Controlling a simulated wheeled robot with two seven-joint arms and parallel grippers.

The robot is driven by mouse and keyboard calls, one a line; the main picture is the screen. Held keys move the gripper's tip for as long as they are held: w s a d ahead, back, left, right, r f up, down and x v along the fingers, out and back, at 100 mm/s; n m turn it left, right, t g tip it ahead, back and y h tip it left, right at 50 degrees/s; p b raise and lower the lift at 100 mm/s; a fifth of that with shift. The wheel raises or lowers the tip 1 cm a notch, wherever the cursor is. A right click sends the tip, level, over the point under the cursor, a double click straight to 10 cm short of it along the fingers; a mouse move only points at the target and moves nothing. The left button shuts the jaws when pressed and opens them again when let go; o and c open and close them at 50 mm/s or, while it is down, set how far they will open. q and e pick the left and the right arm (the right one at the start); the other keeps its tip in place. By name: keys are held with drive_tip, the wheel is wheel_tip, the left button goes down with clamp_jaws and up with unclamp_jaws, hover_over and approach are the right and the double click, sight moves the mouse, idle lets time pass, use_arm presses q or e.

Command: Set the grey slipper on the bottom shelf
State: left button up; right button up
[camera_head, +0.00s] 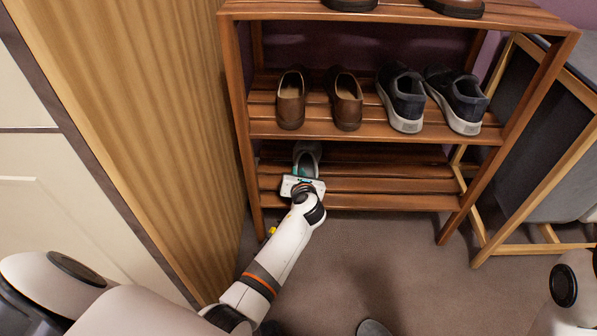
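A grey slipper (307,157) with a teal lining is at the left end of the bottom shelf (400,186) of the wooden rack. My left gripper (304,180) is right at its near end, reaching in from the front. The gripper's body covers its fingertips and part of the slipper, so I cannot tell whether it is shut on the slipper or whether the slipper rests on the slats. Part of my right arm shows at the lower right edge, but its gripper is out of view.
Brown loafers (347,112) and dark sneakers (463,106) stand on the middle shelf above. The bottom shelf's right part is bare. A wooden panel (150,110) is close on the left, a hamper (555,150) on the right. A grey rounded item (373,328) lies on the floor.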

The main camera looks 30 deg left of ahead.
use_arm(q)
drive_tip(key=shift+o, duration=1.1)
